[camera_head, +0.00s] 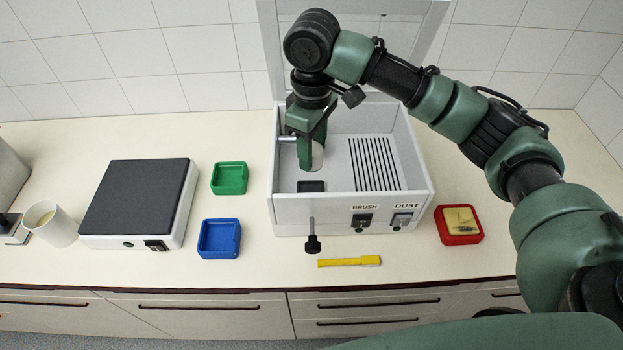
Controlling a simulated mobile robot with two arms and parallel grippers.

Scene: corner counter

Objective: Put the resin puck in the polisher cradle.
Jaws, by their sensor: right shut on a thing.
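My right gripper (312,163) reaches down into the open white polisher box (425,188). It is shut on a pale, rounded thing, which I take to be the resin puck (318,157); the green fingers cover part of it. A small black block on the box floor (311,186), which looks like the cradle, lies just below and in front of the gripper. The puck appears above it, and I cannot tell whether they touch. My left gripper is not in view.
The box has a raised clear lid (268,50), a slotted floor grille (374,163) and a front black knob (312,243). Green (230,178), blue (219,239) and red (459,239) trays, a yellow tool (348,262), a dark-topped device (138,197) and a white mug (50,224) stand around.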

